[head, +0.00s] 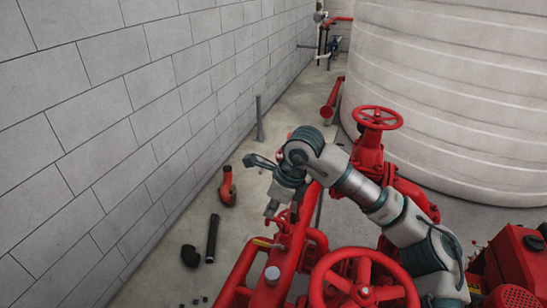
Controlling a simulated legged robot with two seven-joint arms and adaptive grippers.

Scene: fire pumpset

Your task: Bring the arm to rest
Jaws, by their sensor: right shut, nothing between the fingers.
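My right arm reaches in from the lower right across the red pump piping. Its gripper (261,187) is at the left end of the arm, above or in front of the red pipework, with its fingers pointing left; it is shut and empty. A red handwheel valve (377,118) stands behind the arm. A larger red handwheel (364,280) is in front of it, near the bottom edge. My left gripper is not in the picture.
A block wall (130,110) runs along the left. A large white tank (450,80) fills the back right. A red fitting (228,187), a black pipe (212,238) and a black elbow (190,256) lie on the floor. Red machinery (515,262) stands at the lower right.

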